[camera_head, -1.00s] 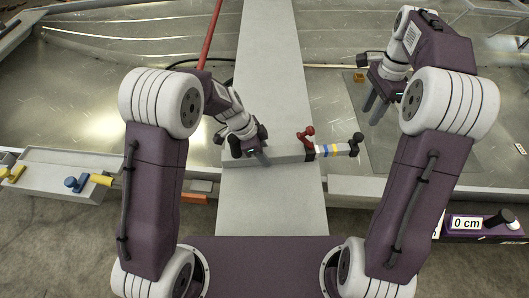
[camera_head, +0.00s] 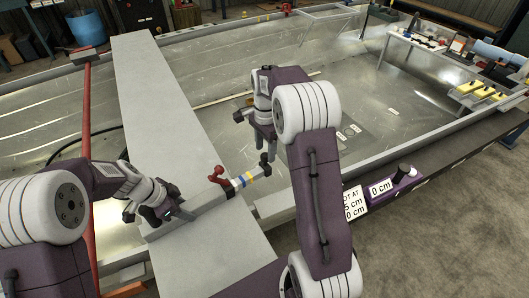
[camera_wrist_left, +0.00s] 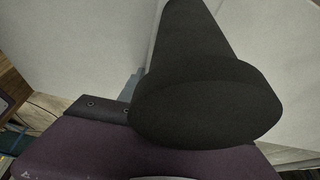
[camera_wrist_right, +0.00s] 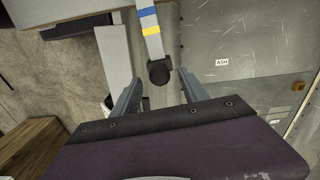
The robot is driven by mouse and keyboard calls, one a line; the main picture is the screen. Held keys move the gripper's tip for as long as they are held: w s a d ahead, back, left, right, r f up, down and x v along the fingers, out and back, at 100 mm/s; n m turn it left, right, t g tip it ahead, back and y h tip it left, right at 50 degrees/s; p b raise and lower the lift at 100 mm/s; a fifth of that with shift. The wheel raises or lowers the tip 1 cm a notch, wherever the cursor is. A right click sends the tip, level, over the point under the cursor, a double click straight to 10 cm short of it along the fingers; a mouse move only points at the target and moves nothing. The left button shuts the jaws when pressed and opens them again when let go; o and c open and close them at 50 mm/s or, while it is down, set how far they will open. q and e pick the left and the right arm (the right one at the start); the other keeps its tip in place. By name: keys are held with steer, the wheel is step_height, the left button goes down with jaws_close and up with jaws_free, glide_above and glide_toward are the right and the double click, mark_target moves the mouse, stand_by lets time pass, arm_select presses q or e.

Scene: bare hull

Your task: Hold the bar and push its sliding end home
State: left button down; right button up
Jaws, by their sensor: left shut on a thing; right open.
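The bar (camera_head: 242,181) is pale with blue and yellow bands and a black knob (camera_head: 264,163) on its free end. It sticks out to the right from a grey block on the bench, beside a red lever (camera_head: 218,176). My right gripper (camera_head: 264,143) is open just above the knob. In the right wrist view the knob (camera_wrist_right: 159,72) shows between its two parted fingers, with no visible hold. My left gripper (camera_head: 184,213) is low over the block, left of the red lever. It is shut on a dark round-ended thing (camera_wrist_left: 205,105) that hides its fingertips in the left wrist view.
The long grey bench (camera_head: 160,110) runs away from me. A metal hull floor (camera_head: 400,90) lies to the right. A red pole (camera_head: 86,150) is at left.

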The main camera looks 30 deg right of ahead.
steer(key=shift+f, duration=0.8)
jaws_close()
stand_by(0.9)
